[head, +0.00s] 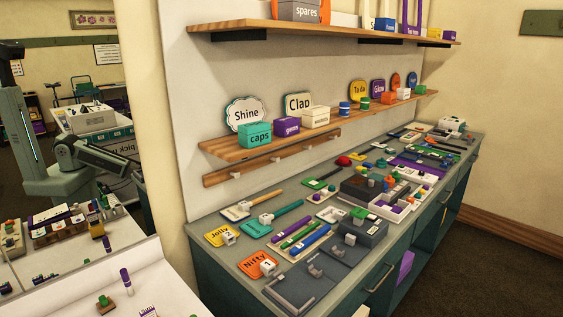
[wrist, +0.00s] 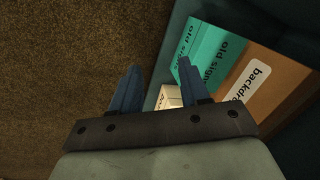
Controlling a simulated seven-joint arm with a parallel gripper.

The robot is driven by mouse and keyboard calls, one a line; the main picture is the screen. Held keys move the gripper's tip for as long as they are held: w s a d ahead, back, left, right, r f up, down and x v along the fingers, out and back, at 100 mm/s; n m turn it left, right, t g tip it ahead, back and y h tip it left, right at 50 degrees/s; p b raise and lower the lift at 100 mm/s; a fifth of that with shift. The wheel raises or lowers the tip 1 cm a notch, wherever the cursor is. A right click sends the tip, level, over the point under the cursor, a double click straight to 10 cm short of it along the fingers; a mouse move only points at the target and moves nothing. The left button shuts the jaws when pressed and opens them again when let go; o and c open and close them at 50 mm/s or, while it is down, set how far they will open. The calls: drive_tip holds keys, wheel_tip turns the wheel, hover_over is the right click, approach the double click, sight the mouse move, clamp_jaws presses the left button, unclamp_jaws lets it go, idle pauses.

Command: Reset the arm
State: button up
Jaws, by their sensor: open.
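My gripper (wrist: 158,64) shows in the wrist view with its two blue fingers apart and nothing between the tips. It points down past brown carpet (wrist: 60,60) on the left and toward boxes on the right. A teal box (wrist: 212,58) marked "old signs" and an orange-brown box (wrist: 275,75) with a "backdro…" label lie beyond the fingers. A small pale box (wrist: 170,97) shows partly behind the fingers. In the head view I cannot make out my gripper for certain.
In the head view a grey counter (head: 205,222) holds many small props, cards and trays. Dark teal cabinets with handles (head: 380,278) stand below it. Shelves (head: 270,140) with labelled boxes line the wall. A mirror-like panel (head: 60,220) is at left. Carpet (head: 480,270) is clear at right.

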drive_tip(key=s+a+f+n+g, duration=0.1)
drive_tip(key=s+a+f+g, duration=0.1)
drive_tip(key=s, duration=0.8)
drive_tip(key=s+a+f+n+g+h, duration=0.1)
drive_tip(key=s+a+f+g, duration=0.1)
drive_tip(key=s, duration=0.8)
drive_tip(key=s+a+f+n+g+h, duration=0.1)
drive_tip(key=s+a, duration=0.4)
drive_tip(key=s, duration=0.6)
drive_tip(key=shift+a+f+g, duration=0.35)
drive_tip(key=shift+f+g, duration=0.3)
drive_tip(key=shift+g, duration=0.55)
